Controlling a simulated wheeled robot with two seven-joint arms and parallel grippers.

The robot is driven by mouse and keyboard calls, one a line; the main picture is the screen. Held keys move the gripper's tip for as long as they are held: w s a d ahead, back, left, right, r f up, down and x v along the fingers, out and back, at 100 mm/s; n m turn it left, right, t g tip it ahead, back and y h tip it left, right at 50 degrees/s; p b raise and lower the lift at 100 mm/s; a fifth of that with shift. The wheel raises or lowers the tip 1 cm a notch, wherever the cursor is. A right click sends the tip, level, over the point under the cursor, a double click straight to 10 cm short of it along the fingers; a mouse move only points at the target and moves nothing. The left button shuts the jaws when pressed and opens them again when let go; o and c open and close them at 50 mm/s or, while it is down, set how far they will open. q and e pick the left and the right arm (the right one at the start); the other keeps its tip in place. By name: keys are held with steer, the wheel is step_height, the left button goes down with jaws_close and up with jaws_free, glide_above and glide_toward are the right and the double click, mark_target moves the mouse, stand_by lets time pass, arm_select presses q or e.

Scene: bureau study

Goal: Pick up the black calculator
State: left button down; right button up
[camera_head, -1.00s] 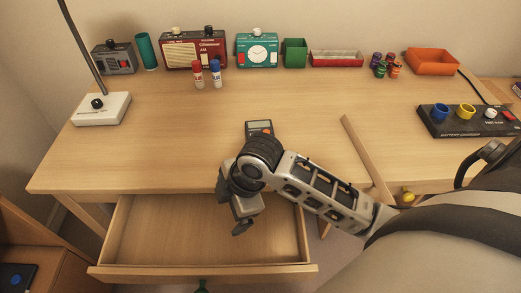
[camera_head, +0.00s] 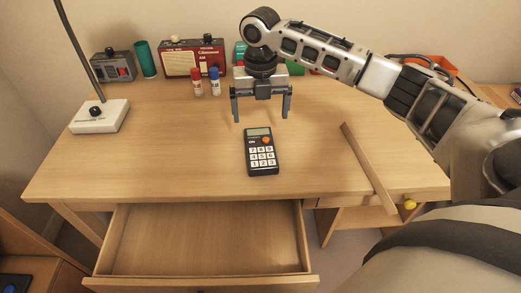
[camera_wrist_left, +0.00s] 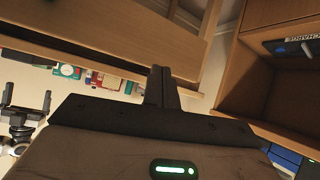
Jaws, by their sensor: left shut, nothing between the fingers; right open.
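The black calculator (camera_head: 262,158) lies face up on the desk, near its front edge, with its grey display toward the back. My right gripper (camera_head: 262,117) is open and empty. Its fingers point down above the desk, a little behind the calculator in the head view, and do not touch it. My left gripper (camera_wrist_left: 163,85) shows in the left wrist view, shut with nothing between its fingers, close to wooden furniture. It is not in the head view. The right gripper (camera_wrist_left: 25,125) also shows at the left of the left wrist view.
An open empty drawer (camera_head: 205,283) juts out below the desk front (camera_head: 100,170). A wooden strip (camera_head: 368,168) lies right of the calculator.

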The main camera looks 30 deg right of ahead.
glide_above(260, 144)
step_height(260, 144, down, 5)
steer(key=shift+w+d+f, duration=0.1)
steer(key=shift+f, duration=0.1)
steer(key=shift+s+f, duration=0.2)
steer(key=shift+f, duration=2.55)
steer(key=shift+c, duration=0.3)
steer(key=c, duration=1.1)
steer(key=shift+r, duration=0.15)
